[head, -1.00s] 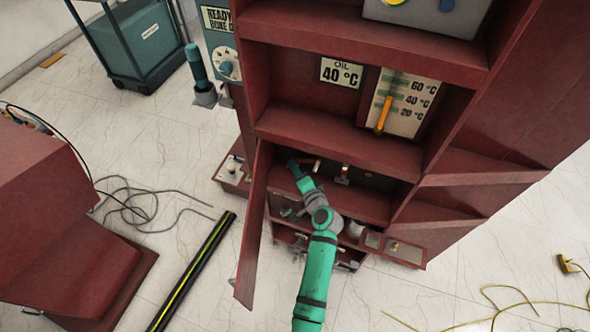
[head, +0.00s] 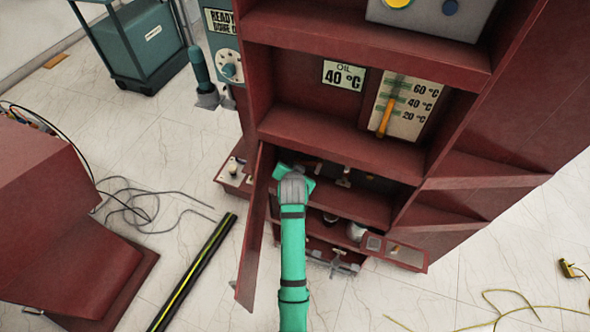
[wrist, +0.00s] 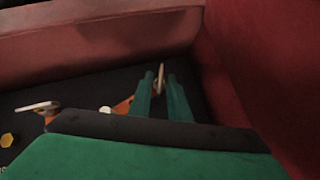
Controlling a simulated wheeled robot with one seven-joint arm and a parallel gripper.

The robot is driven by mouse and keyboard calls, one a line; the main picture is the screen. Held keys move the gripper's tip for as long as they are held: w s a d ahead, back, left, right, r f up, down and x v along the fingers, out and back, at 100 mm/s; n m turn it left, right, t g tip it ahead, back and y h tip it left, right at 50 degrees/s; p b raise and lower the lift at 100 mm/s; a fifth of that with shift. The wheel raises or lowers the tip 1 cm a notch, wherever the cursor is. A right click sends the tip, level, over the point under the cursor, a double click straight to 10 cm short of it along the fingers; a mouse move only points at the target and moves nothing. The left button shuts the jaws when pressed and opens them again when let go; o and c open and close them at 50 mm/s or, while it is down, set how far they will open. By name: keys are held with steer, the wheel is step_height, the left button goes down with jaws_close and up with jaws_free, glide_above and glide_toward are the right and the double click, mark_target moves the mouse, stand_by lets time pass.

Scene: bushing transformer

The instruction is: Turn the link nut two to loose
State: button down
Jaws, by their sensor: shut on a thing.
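In the wrist view, the two green fingers of my gripper (wrist: 163,98) are closed around a flat pale piece (wrist: 160,76), whose upper end shows between them. It looks like a link nut handle; its lower part is hidden, and I cannot tell its number. A similar pale piece on an orange part (wrist: 40,107) lies to the left. A small white piece and an orange part (wrist: 122,105) show just left of the fingers. In the head view, my arm reaches into the open lower compartment and hides the fingers.
A yellow hexagonal nut (wrist: 7,140) is at the wrist view's left edge. A red wall (wrist: 260,70) rises close to the right of my fingers. In the head view, the open red door (head: 255,235) stands left of my arm, and a shelf (head: 340,130) lies above.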

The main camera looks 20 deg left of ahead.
steer(key=shift+h, duration=0.4)
steer(key=shift+n, duration=0.3)
steer(key=c, duration=2)
jaws_free()
steer(key=shift+s+r, duration=0.1)
steer(key=v, duration=1)
steer(key=shift+s+r, duration=0.15)
steer(key=shift+r, duration=0.1)
